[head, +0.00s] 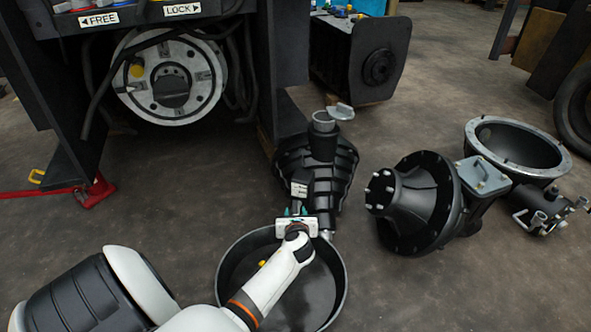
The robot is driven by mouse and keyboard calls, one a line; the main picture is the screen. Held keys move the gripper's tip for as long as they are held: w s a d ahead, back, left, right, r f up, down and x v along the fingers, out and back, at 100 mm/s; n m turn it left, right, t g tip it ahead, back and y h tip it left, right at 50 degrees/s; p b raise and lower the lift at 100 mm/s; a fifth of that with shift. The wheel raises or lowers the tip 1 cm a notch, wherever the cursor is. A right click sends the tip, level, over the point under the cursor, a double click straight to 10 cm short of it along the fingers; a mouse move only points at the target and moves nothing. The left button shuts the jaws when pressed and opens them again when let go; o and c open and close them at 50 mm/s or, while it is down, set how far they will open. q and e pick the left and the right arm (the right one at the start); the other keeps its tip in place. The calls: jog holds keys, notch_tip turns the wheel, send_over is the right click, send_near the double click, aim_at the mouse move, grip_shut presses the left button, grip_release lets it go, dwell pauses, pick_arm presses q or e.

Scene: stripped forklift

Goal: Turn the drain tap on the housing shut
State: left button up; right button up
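The black ribbed housing (338,172) lies on the floor at the picture's middle, with a grey neck at its far end. A small silver fitting (327,235) shows at its near end, just right of my gripper and by the far rim of a drain pan. It may be part of the drain tap; the tap's handle and its position cannot be made out. My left gripper (297,210), white with teal fingers, is at the housing's near end, reaching over the pan. The fingers are small and partly hidden, so their opening and any contact are unclear. My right gripper is not in view.
A black flanged casting (420,205) and a grey ring housing (566,165) lie to the right. The forklift's wheel hub (205,100) is behind left.

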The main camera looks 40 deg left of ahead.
pick_arm(q)
grip_shut()
